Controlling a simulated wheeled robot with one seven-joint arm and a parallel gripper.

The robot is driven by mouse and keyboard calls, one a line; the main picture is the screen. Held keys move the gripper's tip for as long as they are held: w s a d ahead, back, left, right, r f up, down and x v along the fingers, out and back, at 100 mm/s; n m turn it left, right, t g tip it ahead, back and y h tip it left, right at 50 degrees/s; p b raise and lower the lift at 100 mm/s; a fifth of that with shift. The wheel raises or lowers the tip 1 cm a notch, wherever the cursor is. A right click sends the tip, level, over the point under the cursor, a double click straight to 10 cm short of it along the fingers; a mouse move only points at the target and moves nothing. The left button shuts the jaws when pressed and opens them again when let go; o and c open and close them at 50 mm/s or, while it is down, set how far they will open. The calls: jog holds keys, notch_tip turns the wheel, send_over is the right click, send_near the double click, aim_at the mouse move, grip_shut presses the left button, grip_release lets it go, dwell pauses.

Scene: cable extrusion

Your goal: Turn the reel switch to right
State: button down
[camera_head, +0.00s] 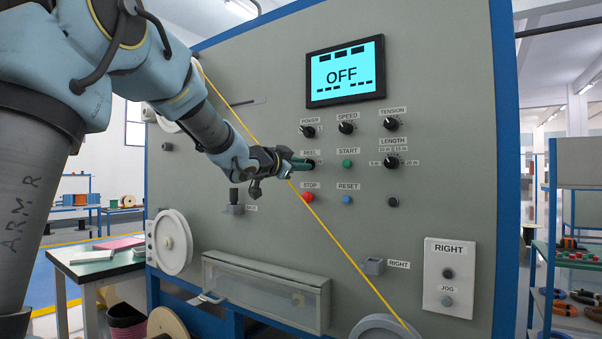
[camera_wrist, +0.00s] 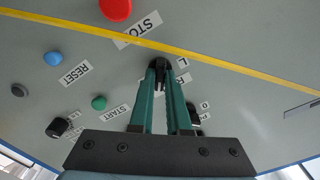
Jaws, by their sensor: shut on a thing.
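The reel switch (camera_wrist: 159,64) is a black knob on the grey control panel. In the head view it sits under the REEL label (camera_head: 308,153), left of the green START button. My gripper (camera_head: 309,163) reaches the panel from the left, and its green fingers are shut on the reel switch. In the wrist view my gripper (camera_wrist: 161,78) shows both green fingertips against the sides of the knob. The fingers cover most of the knob, so its pointer direction cannot be told.
A yellow cable (camera_head: 335,239) runs diagonally across the panel, close to my gripper. Near it are the red STOP button (camera_head: 307,197), the green START button (camera_head: 347,164), the blue RESET button (camera_head: 347,200) and the POWER knob (camera_head: 308,131). The screen (camera_head: 345,72) reads OFF.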

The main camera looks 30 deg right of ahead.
jog(key=shift+f+m+b, duration=0.1)
jog(key=shift+m+b, duration=0.35)
jog(key=shift+m, duration=0.45)
jog(key=c, duration=0.9)
grip_release()
jog(key=b+v, duration=0.1)
jog(key=v, duration=0.9)
jog(key=shift+s+a, duration=0.15)
jog(key=shift+a, duration=0.25)
